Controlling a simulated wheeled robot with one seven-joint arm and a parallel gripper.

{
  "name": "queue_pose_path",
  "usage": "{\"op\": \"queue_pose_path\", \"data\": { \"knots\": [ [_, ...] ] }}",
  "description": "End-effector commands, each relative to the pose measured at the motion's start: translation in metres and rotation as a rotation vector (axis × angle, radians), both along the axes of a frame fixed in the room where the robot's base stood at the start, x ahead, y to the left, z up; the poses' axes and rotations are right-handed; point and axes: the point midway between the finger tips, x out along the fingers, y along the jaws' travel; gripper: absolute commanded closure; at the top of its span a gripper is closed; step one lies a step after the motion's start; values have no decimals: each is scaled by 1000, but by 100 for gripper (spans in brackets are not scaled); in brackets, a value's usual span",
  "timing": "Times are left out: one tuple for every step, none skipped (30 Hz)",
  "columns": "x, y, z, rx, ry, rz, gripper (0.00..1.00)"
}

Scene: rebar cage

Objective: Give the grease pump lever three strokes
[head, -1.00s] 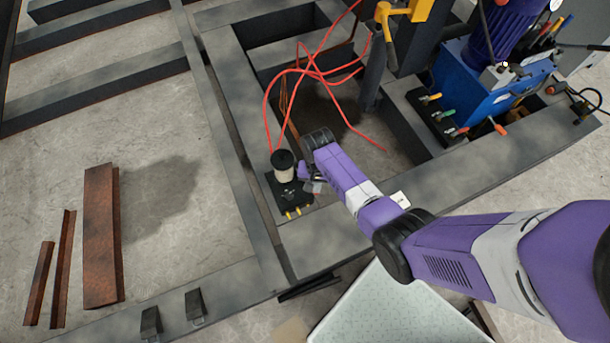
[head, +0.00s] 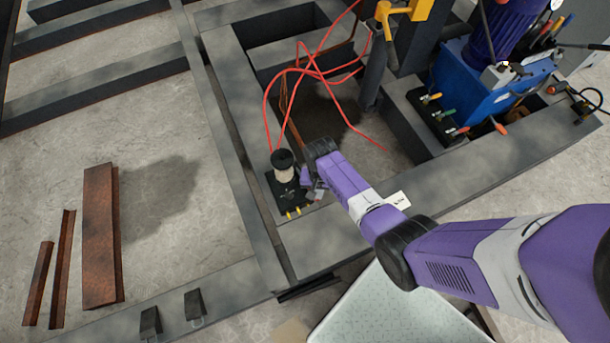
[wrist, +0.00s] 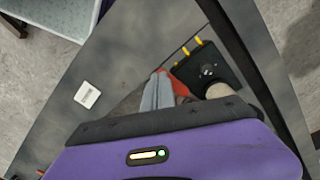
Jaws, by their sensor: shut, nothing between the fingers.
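The grease pump has a black base plate (head: 292,205) with yellow fittings on its near edge and a pale reservoir (head: 285,173) under a black cap. It stands on the grey steel frame. In the wrist view its base (wrist: 208,68) is right of my fingers, and the pale reservoir (wrist: 222,91) is partly hidden by my gripper body. My gripper (wrist: 157,92) is shut and empty, fingers beside the pump. A red-orange part (wrist: 181,88), perhaps the lever's grip, shows next to the fingers; contact is unclear. In the head view my gripper (head: 314,188) is just right of the pump, and the lever cannot be made out.
Red hoses (head: 268,105) run from behind the pump across the frame opening. A blue power unit (head: 480,90) with a purple motor stands at the upper right. Rusty steel pieces (head: 100,235) lie on the floor at left. A pale tray-like surface (head: 390,315) is at the bottom.

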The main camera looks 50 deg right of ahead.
Motion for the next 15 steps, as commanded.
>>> {"op": "queue_pose_path", "data": {
  "knots": [
    [0,0,-1,0,0,0,100],
    [0,0,-1,-1,-1,0,100],
    [0,0,-1,-1,-1,0,100],
    [0,0,-1,-1,-1,0,100],
    [0,0,-1,-1,-1,0,100],
    [0,0,-1,0,-1,0,100],
    [0,0,-1,0,-1,0,100],
    [0,0,-1,0,-1,0,100],
    [0,0,-1,0,-1,0,100],
    [-1,0,-2,-1,-1,0,100],
    [-1,1,-2,-1,-1,0,100],
    [-2,1,-4,-1,-1,0,100],
    [-3,1,-5,-1,-1,0,100],
    [-3,2,-6,-1,-1,0,100],
    [-4,2,-8,-1,-1,0,100]
  ]
}}
